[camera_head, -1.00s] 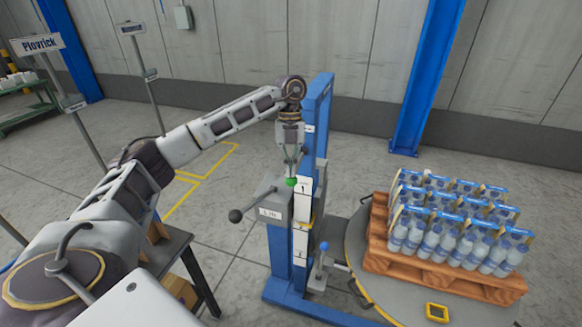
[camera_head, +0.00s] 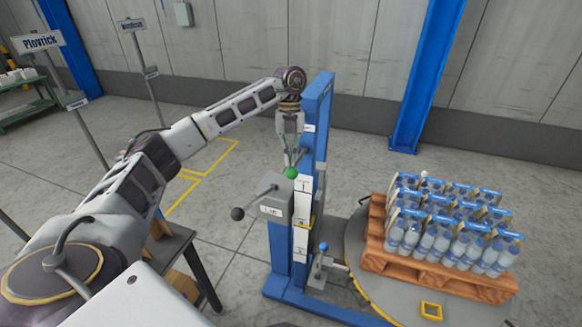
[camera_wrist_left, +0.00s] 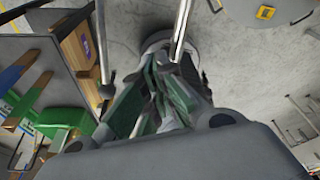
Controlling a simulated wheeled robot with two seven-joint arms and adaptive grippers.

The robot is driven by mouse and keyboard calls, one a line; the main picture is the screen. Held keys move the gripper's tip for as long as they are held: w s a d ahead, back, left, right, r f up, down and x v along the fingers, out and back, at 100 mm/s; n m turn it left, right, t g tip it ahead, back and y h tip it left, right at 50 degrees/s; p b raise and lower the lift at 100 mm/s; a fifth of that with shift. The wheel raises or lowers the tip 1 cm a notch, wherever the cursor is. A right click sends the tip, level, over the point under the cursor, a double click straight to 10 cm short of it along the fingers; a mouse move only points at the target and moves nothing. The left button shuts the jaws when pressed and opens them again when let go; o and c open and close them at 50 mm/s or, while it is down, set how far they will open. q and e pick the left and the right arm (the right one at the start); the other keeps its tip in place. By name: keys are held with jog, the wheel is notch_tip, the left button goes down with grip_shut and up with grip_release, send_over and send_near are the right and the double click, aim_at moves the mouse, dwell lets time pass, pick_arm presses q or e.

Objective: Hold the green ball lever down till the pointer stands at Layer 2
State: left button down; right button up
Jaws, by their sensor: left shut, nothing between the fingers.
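The green ball (camera_head: 291,173) of the lever stands beside the top of a white layer scale (camera_head: 303,209) on a blue post machine (camera_head: 317,130). My left gripper (camera_head: 290,161) points down just above the ball, fingers shut and empty. I cannot tell whether the fingertips touch the ball. A yellow mark (camera_head: 304,224), possibly the pointer, sits partway down the scale. The layer it marks is too small to read. In the left wrist view my gripper fingers (camera_wrist_left: 165,100) fill the middle, and the green ball cannot be made out there. My right gripper is not in view.
A black ball lever (camera_head: 238,213) sticks out left of the grey box. A blue-knobbed lever (camera_head: 323,247) stands low on the right. A wooden pallet (camera_head: 440,273) of bottles rests on a round turntable (camera_head: 385,300). A dark table stands at the lower left.

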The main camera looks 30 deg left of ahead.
pick_arm(q)
jog(key=d+v, duration=0.1)
jog(key=v, duration=0.5)
jog(key=shift+w+a+r, duration=0.2)
jog(key=shift+a+r, duration=0.25)
jog(key=shift+a, duration=0.1)
dwell(0.5)
dwell(0.5)
